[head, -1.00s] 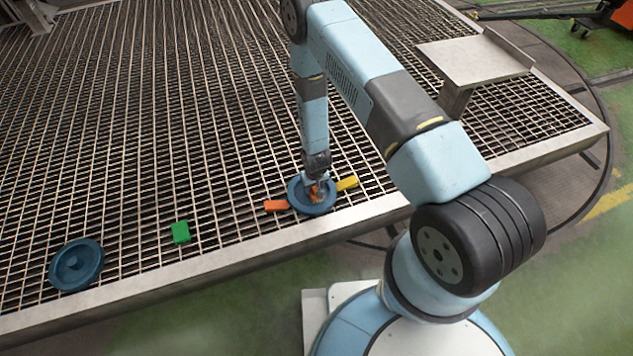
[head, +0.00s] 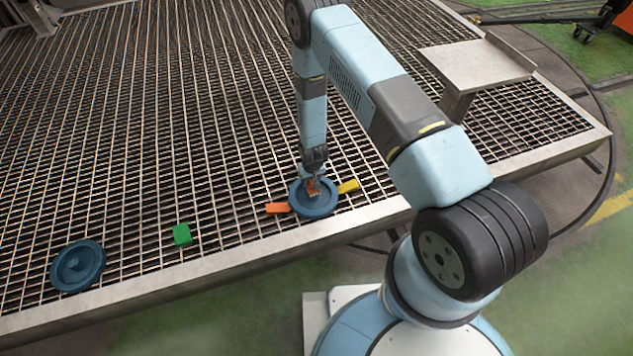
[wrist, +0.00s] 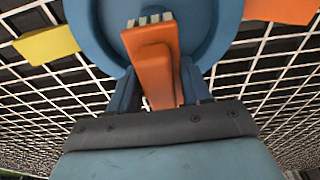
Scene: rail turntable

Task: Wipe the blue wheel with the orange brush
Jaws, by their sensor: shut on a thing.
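My gripper (head: 314,177) points down over a blue wheel (head: 313,208) that lies flat on the grating near its front edge. My gripper is shut on the orange brush (wrist: 155,70), and its fingers show on both sides of the handle in the wrist view. The brush's pale bristles (wrist: 150,18) point toward the middle of the blue wheel, which also shows in the wrist view (wrist: 215,25). I cannot tell whether the bristles touch the wheel. A second blue wheel (head: 77,266) lies flat at the far left, apart from my gripper.
An orange block (head: 277,208) lies left of the nearer wheel and a yellow block (head: 348,186) lies right of it. A green block (head: 182,234) lies between the two wheels. A metal stand (head: 475,65) is at the back right. The grating's left and back are mostly clear.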

